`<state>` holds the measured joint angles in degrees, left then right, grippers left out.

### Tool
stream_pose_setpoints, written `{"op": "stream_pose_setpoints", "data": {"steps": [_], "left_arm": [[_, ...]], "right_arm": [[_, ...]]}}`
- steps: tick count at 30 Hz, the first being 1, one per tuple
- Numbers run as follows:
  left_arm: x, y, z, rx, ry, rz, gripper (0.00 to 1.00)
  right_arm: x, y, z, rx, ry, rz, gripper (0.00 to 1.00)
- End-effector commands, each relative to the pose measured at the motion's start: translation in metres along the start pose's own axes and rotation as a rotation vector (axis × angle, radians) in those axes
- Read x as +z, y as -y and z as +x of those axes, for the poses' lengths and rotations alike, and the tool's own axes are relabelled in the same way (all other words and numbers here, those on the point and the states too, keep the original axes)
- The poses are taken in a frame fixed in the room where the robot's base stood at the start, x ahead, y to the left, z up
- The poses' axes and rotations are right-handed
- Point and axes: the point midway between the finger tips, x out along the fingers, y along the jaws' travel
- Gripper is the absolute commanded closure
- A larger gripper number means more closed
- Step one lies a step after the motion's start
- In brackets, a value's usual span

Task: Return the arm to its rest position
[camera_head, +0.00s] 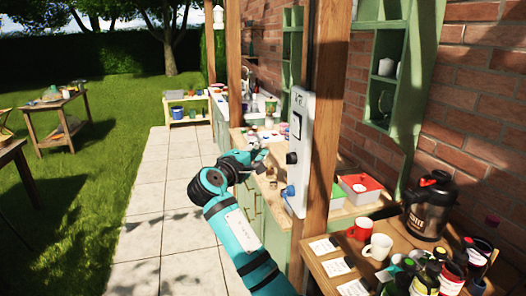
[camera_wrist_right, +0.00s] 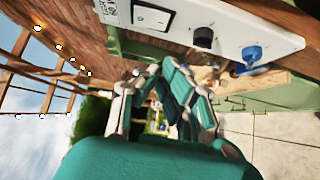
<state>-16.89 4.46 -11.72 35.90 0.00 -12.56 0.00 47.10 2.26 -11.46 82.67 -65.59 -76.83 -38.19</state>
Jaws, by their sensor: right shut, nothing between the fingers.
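My right arm is teal and reaches up from the bottom middle of the head view, bent at the elbow. My right gripper (camera_head: 262,157) is shut and empty, in the air left of a wooden post. In the right wrist view its fingers (camera_wrist_right: 160,85) show in the middle, with nothing held between them. A white panel (camera_head: 297,152) with a switch, a black knob and a blue knob is fixed to the post, just right of the gripper. It also shows across the top of the right wrist view (camera_wrist_right: 230,28). My left gripper is out of view.
The wooden post (camera_head: 322,150) stands close to the gripper's right. A side table holds a red mug (camera_head: 361,228), a white mug (camera_head: 378,247), a black coffee pot (camera_head: 429,206) and several bottles. A green counter runs behind. The paved path (camera_head: 150,215) to the left is open.

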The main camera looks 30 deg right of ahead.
Motion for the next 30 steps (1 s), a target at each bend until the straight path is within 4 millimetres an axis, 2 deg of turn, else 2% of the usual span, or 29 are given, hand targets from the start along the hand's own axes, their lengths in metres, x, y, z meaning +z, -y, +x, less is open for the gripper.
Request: {"op": "stream_pose_setpoints", "data": {"steps": [5,14,17,20,23,27,29,30], "left_arm": [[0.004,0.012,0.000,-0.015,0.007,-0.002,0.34],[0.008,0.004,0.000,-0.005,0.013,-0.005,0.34],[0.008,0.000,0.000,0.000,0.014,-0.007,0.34],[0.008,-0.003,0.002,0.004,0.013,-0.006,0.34],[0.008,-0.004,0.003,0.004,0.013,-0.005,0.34],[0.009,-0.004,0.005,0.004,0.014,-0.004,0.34],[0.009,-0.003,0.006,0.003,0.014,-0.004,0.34],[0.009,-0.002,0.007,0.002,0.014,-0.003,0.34]], "right_arm": [[0.000,0.000,0.000,0.000,0.001,-0.001,1.00],[0.000,0.000,0.000,0.000,0.001,0.000,1.00],[-0.002,0.009,0.001,-0.009,-0.008,-0.008,1.00],[-0.011,0.043,0.003,-0.045,-0.045,-0.033,1.00],[-0.022,0.104,0.004,-0.116,-0.110,-0.070,1.00],[-0.031,0.211,-0.004,-0.253,-0.212,-0.108,1.00],[-0.029,0.257,-0.011,-0.317,-0.247,-0.118,1.00],[-0.027,0.287,-0.016,-0.361,-0.269,-0.122,1.00]]}}
